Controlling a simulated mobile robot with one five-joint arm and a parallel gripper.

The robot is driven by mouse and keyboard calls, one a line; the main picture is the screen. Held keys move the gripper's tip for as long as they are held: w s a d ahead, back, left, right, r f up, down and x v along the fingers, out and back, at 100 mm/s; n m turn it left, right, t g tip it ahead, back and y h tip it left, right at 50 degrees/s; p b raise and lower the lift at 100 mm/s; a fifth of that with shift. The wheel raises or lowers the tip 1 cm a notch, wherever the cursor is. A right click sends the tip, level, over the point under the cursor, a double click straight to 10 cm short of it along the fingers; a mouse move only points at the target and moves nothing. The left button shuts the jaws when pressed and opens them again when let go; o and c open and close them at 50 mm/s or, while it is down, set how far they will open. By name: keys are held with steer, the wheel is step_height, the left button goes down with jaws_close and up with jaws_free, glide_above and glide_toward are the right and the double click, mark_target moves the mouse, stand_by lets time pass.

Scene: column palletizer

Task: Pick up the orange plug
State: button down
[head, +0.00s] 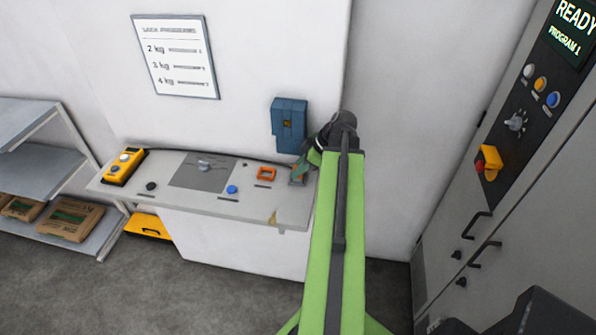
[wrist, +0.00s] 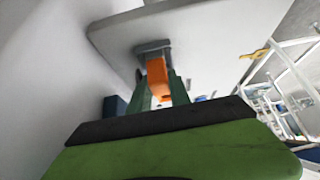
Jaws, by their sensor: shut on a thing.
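The orange plug (wrist: 157,80) shows in the wrist view between the two green fingers of my gripper (wrist: 160,90), which is shut on it. The far end of the plug meets or lies close to a grey block (wrist: 153,47) on the pale console; I cannot tell whether it is seated in it. In the head view my gripper (head: 303,167) is low at the right end of the console (head: 250,205), below the blue wall box (head: 289,120). There the plug is mostly hidden by my gripper and arm.
An orange square frame (head: 266,174), a blue button (head: 232,189) and a yellow control box (head: 124,167) are on the console. Grey floor (head: 130,290) is open in front.

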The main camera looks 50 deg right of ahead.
steer(key=shift+s+d+r+p, duration=0.2)
steer(key=shift+r+p, duration=0.1)
steer(key=shift+r, duration=0.1)
steer(key=s+d+r+p, duration=0.7)
steer(key=s, duration=0.4)
steer(key=shift+s, duration=0.25)
